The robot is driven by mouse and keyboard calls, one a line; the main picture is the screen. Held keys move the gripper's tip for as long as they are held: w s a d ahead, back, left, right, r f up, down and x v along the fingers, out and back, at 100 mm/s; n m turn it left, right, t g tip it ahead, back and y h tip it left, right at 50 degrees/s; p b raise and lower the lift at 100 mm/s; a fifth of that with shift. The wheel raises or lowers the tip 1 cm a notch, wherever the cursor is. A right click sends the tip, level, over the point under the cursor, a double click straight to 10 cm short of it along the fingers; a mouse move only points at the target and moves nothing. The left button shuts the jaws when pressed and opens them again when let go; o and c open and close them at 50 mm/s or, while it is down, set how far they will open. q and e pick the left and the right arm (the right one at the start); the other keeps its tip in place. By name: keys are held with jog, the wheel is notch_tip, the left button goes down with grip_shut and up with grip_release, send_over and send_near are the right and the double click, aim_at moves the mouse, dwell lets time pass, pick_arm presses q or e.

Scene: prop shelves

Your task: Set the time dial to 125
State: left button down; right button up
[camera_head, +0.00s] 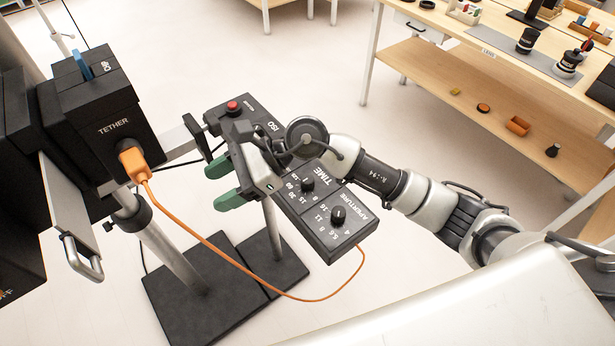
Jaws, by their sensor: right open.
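A black control box (343,239) on a stand has the labels ISO, TIME and APERTURE on its face, which looks rotated in the view. The time dial (307,184) is a small black knob near the TIME label, with numbers such as 60, 30, 15 and 8 around it. Its exact setting is too small to read. My right gripper (219,182), with green fingertips, is open and reaches across the box, left of the time dial. The gripper body hides the middle of the box. The gripper appears empty. My left gripper is not in view.
The aperture knob (338,215) sits beside the time dial, and a red button (233,105) is at the box's far end. An orange cable (214,255) runs from the black TETHER unit (113,127). A wooden shelf table (480,91) stands at the upper right.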

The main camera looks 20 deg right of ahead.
jog(key=w+d+f+n+h, duration=0.3)
jog(key=w+d+f+h, duration=0.15)
jog(key=d+h, duration=0.3)
jog(key=n+h, duration=0.1)
jog(key=h, duration=0.5)
send_near(308, 178)
jog(key=shift+t, duration=0.4)
jog(key=f, duration=0.2)
jog(key=f+p, duration=0.1)
jog(key=f, duration=0.2)
jog(key=f+p, duration=0.1)
jog(key=f, duration=0.2)
jog(key=shift+s+a+f, duration=0.1)
jog(key=shift+s+f, duration=0.1)
jog(key=shift+s, duration=0.2)
jog(key=shift+f, duration=0.85)
jog(key=shift+c, duration=0.2)
jog(key=c, duration=0.9)
jog(key=shift+o, duration=0.2)
